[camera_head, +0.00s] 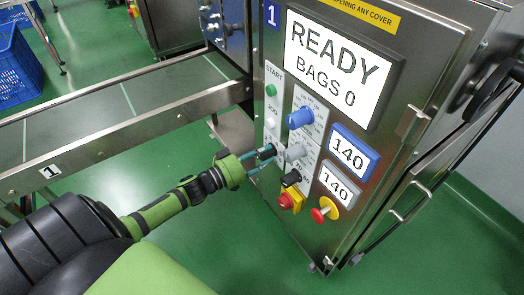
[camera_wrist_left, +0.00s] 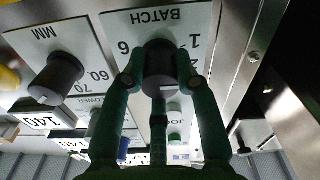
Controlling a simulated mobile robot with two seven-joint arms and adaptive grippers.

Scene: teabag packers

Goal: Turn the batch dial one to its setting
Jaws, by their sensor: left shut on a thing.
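The batch dial (camera_wrist_left: 161,66) is a dark round knob on a pale plate marked BATCH, which appears upside down in the left wrist view. The numbers 6, 1 and 2 show around it, partly covered. My left gripper (camera_wrist_left: 161,80) has its green fingers on both sides of the knob and is shut on it. In the head view, my left gripper (camera_head: 266,158) reaches the lower left of the machine's front panel. There it hides most of the dial, and I cannot read its setting. My right gripper is not in view.
A blue knob (camera_head: 300,118), a grey knob (camera_head: 295,152) and a black knob (camera_head: 291,178) stand close to the right of my gripper. A red button (camera_head: 320,215) sits lower right. The screen (camera_head: 338,66) reads READY, BAGS 0. A conveyor (camera_head: 130,115) runs left.

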